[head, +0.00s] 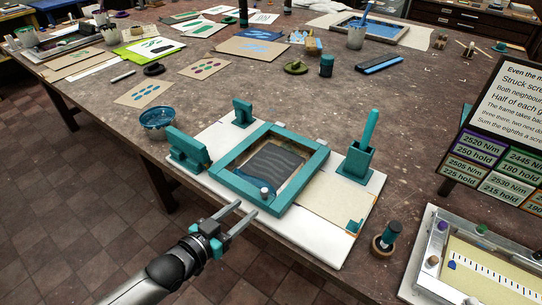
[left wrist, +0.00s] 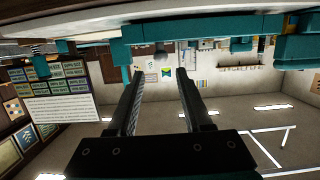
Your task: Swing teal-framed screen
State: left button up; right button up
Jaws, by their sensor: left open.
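The teal-framed screen (head: 243,189) lies over a white baseboard (head: 212,143) near the table's front edge, with dark mesh inside. A small pale knob (head: 264,191) stands by its near side. My left gripper (head: 247,208) is open and empty, its fingertips close to the frame's near edge below the knob; I cannot tell whether they touch it. In the left wrist view the open fingers (left wrist: 159,75) point toward a teal bar across the top, with nothing between them. My right gripper is not in view.
Teal brackets (head: 188,151) stand left of the screen. A teal holder (head: 357,162) with an upright handle stands at its right. A blue paint pot (head: 157,122) sits to the left, a dark-topped stamp (head: 386,240) to the right. A sign (head: 500,125) stands further right.

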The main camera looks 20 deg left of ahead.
aim_at(262, 194)
pick_arm(q)
jog(key=shift+w+f+b, duration=0.25)
jog(key=shift+w+b, duration=0.2)
jog(key=shift+w, duration=0.15)
jog(key=b+x, duration=0.5)
jog(key=x, duration=0.2)
jog(key=shift+d+f, duration=0.1)
jog(key=shift+d, duration=0.05)
jog(key=shift+s+r, duration=0.1)
jog(key=shift+r, duration=0.1)
jog(key=shift+c, duration=0.9)
grip_shut()
jog(key=shift+r, duration=0.15)
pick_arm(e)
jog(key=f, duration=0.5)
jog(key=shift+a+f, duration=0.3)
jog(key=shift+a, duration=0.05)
